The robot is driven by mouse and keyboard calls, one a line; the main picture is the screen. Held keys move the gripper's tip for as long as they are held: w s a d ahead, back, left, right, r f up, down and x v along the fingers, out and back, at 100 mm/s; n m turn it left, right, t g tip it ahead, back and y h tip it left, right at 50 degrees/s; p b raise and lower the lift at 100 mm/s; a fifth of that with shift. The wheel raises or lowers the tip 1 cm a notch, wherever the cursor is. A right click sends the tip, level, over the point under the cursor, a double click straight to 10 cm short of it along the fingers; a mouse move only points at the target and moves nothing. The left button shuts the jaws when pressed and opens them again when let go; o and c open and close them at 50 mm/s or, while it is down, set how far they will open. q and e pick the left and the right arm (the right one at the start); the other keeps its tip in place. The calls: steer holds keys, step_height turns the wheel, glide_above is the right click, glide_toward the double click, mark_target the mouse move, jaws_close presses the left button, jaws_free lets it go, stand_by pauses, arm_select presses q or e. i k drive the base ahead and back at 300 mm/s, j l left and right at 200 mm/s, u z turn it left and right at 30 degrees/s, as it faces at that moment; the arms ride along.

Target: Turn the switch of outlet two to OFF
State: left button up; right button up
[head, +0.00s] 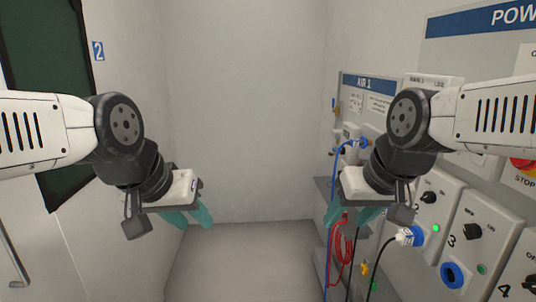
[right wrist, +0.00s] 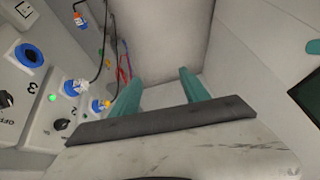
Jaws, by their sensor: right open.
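Outlet two is a pale grey panel on the right wall, partly hidden behind my right gripper in the head view. Its black rotary switch (head: 428,197) sits above a lit green lamp (head: 435,228); a white and blue plug (head: 410,236) is in its socket. The switch also shows in the right wrist view (right wrist: 62,124), left of my fingers; I cannot tell where its pointer stands. My right gripper (head: 351,214) is open and empty, left of the panel and apart from the switch. My left gripper (head: 188,217) is open and empty on the left side.
Outlet three (head: 472,231) has a black switch and an empty blue socket. Part of outlet four (head: 530,283) is at the right edge. A red hose (head: 343,240) and cables hang near my right gripper. A red stop button (head: 524,165) is above. The middle floor is clear.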

mark_target(429, 197)
steer(key=z, duration=1.4)
